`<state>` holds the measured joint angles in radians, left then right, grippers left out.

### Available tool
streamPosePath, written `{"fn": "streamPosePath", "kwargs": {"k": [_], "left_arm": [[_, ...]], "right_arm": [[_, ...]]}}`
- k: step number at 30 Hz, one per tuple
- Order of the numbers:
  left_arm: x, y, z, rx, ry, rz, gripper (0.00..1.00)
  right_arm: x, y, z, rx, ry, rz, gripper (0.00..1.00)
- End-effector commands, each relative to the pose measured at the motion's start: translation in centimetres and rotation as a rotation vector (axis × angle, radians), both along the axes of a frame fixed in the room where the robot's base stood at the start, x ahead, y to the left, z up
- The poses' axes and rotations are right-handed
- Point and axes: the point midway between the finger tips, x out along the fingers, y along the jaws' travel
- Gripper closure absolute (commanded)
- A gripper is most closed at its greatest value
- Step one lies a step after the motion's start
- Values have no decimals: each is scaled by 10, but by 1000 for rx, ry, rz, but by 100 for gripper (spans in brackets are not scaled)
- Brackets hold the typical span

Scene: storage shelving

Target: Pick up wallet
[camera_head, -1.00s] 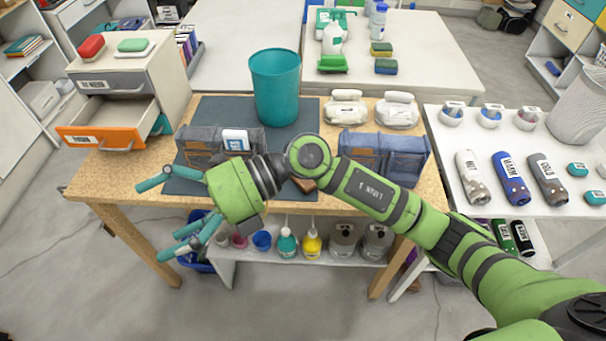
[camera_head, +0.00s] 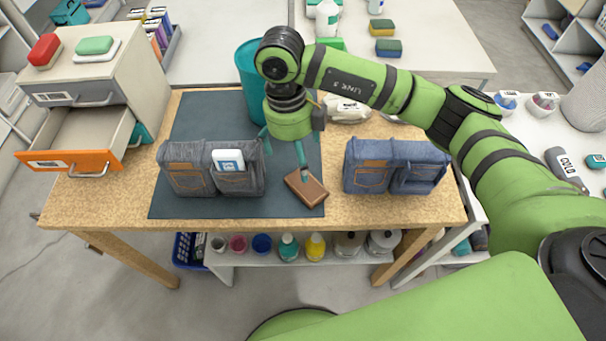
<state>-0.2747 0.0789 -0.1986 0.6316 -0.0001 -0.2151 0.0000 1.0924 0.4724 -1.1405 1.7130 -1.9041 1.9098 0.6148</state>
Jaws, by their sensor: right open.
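A brown wallet (camera_head: 306,188) lies flat on the front right part of the dark mat (camera_head: 200,118), turned at an angle, partly over the mat's right edge. My right gripper (camera_head: 285,158) points down just behind the wallet, above the mat, with its teal fingers spread. One finger reaches close to the wallet's back edge; I cannot tell whether it touches. Nothing shows between the fingers. My left gripper is not in view.
A grey denim bag (camera_head: 188,172) with a white card stands left of the wallet, and a blue denim bag (camera_head: 400,170) stands right. A teal bin (camera_head: 248,75) is behind my gripper. An open orange-fronted drawer (camera_head: 68,162) juts out at left.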

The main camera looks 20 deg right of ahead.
Motion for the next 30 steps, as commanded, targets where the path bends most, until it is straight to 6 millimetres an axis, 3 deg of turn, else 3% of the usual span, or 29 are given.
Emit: {"fn": "streamPosePath", "kwargs": {"k": [3, 7, 11, 19, 24, 30], "left_arm": [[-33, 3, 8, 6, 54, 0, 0], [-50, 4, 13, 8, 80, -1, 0], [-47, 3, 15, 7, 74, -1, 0], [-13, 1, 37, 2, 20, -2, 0], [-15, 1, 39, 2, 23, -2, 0], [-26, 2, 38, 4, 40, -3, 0]], "right_arm": [[-4, -2, -21, -2, 8, -2, 0], [-6, -3, -41, 0, 6, -1, 0], [-7, -3, -53, 2, 3, 1, 0], [-11, -6, -82, -1, 8, 0, 0], [-12, -7, -103, 1, 4, 1, 0], [-12, -7, -107, 2, 1, 2, 0]]}}
